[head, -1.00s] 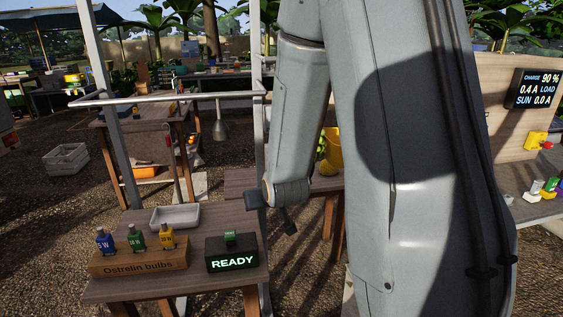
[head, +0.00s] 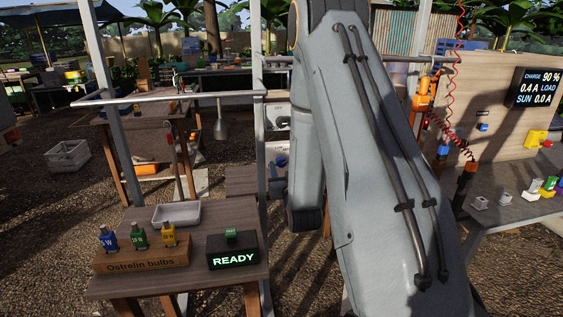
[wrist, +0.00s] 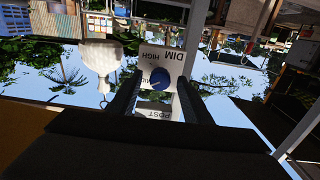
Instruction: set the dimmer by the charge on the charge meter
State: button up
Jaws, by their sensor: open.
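The charge meter (head: 535,87) is a black display at the right of the head view. It reads CHARGE 90 %, 0.4 A LOAD and SUN 0.0 A. My arm hides the gripper in the head view.
A table at front left holds bulbs on a wooden block (head: 142,262), a white tray (head: 176,214) and a READY box (head: 233,252). A pale bulb-shaped thing (wrist: 100,58) hangs beside the dimmer in the wrist view. Metal posts (head: 262,150) stand near my arm.

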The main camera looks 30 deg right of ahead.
aim_at(282, 164)
jog(key=shift+p+x, duration=0.3)
jog(key=shift+x, duration=1.3)
jog(key=c, duration=1.1)
jog(key=shift+o, duration=0.2)
jog(key=shift+m, duration=0.3)
jog(key=m+b, duration=0.2)
jog(key=m, duration=0.3)
jog(key=m+b, duration=0.2)
jog(key=m, duration=0.4)
jog(key=shift+a, duration=0.1)
jog(key=shift+m, duration=0.3)
